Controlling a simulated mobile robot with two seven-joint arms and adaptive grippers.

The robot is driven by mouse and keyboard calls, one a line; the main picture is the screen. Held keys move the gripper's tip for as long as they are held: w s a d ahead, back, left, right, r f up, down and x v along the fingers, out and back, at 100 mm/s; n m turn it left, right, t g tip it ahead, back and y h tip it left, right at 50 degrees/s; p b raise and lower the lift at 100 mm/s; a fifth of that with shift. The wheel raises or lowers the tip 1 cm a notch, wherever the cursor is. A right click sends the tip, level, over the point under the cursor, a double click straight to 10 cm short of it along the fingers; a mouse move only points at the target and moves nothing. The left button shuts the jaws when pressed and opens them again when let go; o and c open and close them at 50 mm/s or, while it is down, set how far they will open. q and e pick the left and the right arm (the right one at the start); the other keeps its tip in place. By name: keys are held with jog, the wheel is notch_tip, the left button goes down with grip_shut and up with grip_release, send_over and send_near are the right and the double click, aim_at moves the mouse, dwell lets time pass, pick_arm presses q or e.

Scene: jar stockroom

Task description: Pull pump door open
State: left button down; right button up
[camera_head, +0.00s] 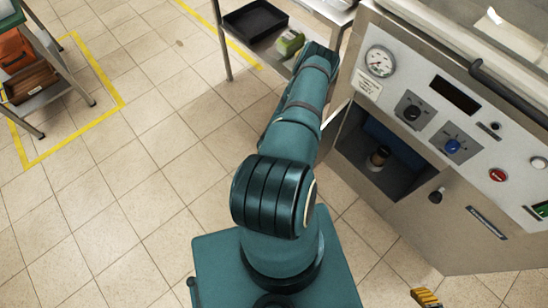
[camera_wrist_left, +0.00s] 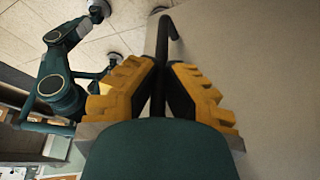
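In the left wrist view a black bar handle (camera_wrist_left: 161,42) with a bent end stands out along a plain beige panel (camera_wrist_left: 245,70), which I take to be the pump door. My left gripper (camera_wrist_left: 160,68) has its yellow fingers closed in from both sides, with the bar between their tips. In the head view my left arm reaches to the far left side of the grey machine (camera_head: 465,170); its gripper and the handle are hidden there. How far the door stands open does not show. A yellow fingertip of my right gripper (camera_head: 427,298) shows at the bottom edge.
The machine's front has a gauge (camera_head: 380,61), knobs, buttons and an open recess (camera_head: 375,150). A metal side table (camera_head: 270,52) with a black tray (camera_head: 255,20) stands close beyond the arm. A shelf cart (camera_head: 35,85) stands far left. The tiled floor between is clear.

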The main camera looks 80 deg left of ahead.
pick_arm(q)
jog(key=c, duration=1.3)
grip_release()
jog(key=shift+s+d, duration=0.15)
jog(key=shift+s, duration=0.2)
jog(key=shift+w, duration=0.1)
jog(key=shift+w+a+r, duration=0.1)
jog(key=shift+a, duration=0.1)
jog(key=v, duration=1.1)
jog(key=shift+a+r, duration=0.15)
jog(key=shift+r, duration=0.2)
